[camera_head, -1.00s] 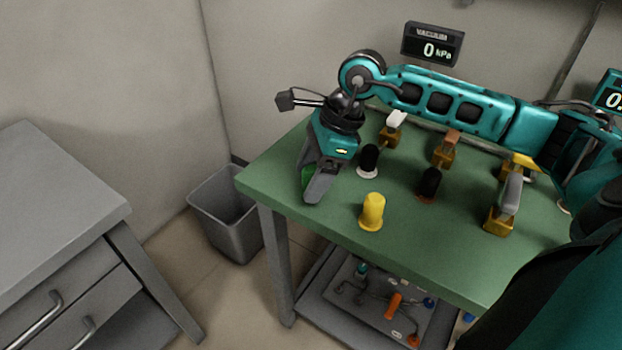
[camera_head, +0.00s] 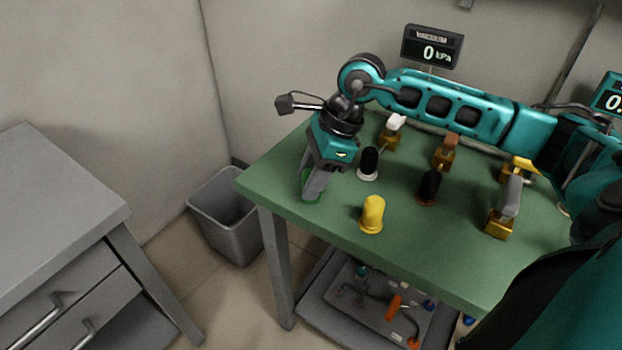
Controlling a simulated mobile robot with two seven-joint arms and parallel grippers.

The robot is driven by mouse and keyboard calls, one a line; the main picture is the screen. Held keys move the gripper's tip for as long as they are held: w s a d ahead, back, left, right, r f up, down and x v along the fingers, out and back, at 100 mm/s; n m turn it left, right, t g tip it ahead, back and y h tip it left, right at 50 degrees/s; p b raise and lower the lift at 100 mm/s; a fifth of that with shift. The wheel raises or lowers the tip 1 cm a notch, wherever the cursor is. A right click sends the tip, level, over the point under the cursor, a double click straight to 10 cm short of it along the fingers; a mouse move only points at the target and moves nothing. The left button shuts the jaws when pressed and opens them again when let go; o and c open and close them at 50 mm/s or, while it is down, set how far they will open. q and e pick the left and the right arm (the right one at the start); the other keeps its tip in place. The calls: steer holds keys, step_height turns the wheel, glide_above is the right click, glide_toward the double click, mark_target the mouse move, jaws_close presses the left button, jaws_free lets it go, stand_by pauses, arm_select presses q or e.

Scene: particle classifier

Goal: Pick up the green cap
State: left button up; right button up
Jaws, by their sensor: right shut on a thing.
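The green cap (camera_head: 305,176) is at the left part of the green table (camera_head: 330,225), mostly hidden by my right gripper's fingers. My right gripper (camera_head: 312,190) points down and is shut on the green cap. Whether the cap touches the tabletop is hard to tell. My left gripper is not in view.
A yellow cap (camera_head: 372,213) stands close to the right of the gripper. Black knobs (camera_head: 369,161) and brass valves (camera_head: 501,221) stand farther right. A grey bin (camera_head: 232,215) is on the floor left of the table. A grey drawer cabinet (camera_head: 60,215) stands at far left.

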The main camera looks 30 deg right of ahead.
arm_select(q)
steer(key=p, duration=0.1)
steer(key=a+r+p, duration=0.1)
steer(key=p, duration=0.1)
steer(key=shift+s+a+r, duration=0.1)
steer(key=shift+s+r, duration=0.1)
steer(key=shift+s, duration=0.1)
arm_select(e)
step_height(320, 180, up, 20)
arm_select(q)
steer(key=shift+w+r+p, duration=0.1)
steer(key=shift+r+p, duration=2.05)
arm_select(e)
steer(key=shift+r, duration=2.35)
